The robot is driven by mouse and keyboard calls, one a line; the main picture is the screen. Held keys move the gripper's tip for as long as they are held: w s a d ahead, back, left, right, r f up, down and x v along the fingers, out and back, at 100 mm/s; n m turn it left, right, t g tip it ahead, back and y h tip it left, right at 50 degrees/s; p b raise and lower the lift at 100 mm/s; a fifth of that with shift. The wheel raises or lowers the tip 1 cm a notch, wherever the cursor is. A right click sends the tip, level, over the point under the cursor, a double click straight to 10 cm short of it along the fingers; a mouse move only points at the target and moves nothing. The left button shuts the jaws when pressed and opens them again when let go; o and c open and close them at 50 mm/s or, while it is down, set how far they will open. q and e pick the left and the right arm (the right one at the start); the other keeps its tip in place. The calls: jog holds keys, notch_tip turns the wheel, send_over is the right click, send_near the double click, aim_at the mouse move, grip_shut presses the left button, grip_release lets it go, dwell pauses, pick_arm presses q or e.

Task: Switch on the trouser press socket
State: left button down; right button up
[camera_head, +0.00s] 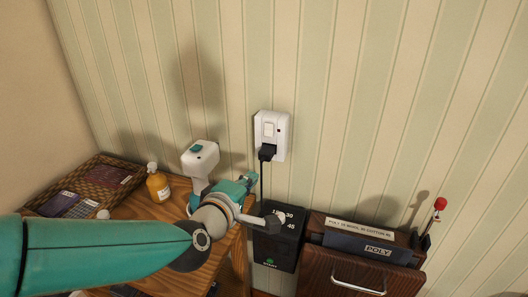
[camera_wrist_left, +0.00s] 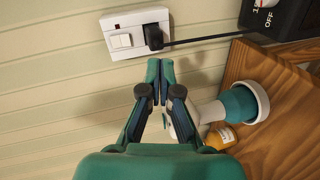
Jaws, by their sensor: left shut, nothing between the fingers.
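The trouser press socket (camera_head: 267,140) is a white plate on the striped wall, with a white rocker switch (camera_head: 269,129) and a black plug (camera_head: 266,152) below it. In the left wrist view the socket (camera_wrist_left: 135,21) shows its switch (camera_wrist_left: 121,41) left of the plug (camera_wrist_left: 153,38). I cannot tell whether the switch is on or off. My left gripper (camera_head: 252,178) is below the socket; in its wrist view the fingertips (camera_wrist_left: 160,68) are shut, empty and apart from the plate, pointing toward its plug side. My right gripper is not in view.
A black cord (camera_head: 262,182) drops from the plug to the black timer box (camera_head: 274,250). The wooden trouser press (camera_head: 325,275) stands to the right. An amber bottle (camera_head: 158,187) and a wicker tray (camera_head: 112,162) are on the wooden table at left. The wall around the socket is clear.

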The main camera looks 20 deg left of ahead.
aim_at(268, 135)
pick_arm(q)
jog(key=shift+n+t, duration=0.7)
jog(key=shift+n, duration=0.2)
jog(key=r, duration=0.3)
jog(key=s+a+r, duration=0.1)
jog(key=shift+r, duration=0.3)
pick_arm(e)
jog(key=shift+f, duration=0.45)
pick_arm(q)
jog(key=shift+w, duration=0.1)
jog(key=w, duration=0.4)
jog(key=w+f+p, duration=0.1)
jog(key=w, duration=0.4)
jog(key=w+p, duration=0.1)
jog(key=w, duration=0.3)
jog(key=shift+w+d+f, duration=0.25)
jog(key=shift+w+f, duration=0.1)
jog(key=shift+f, duration=0.05)
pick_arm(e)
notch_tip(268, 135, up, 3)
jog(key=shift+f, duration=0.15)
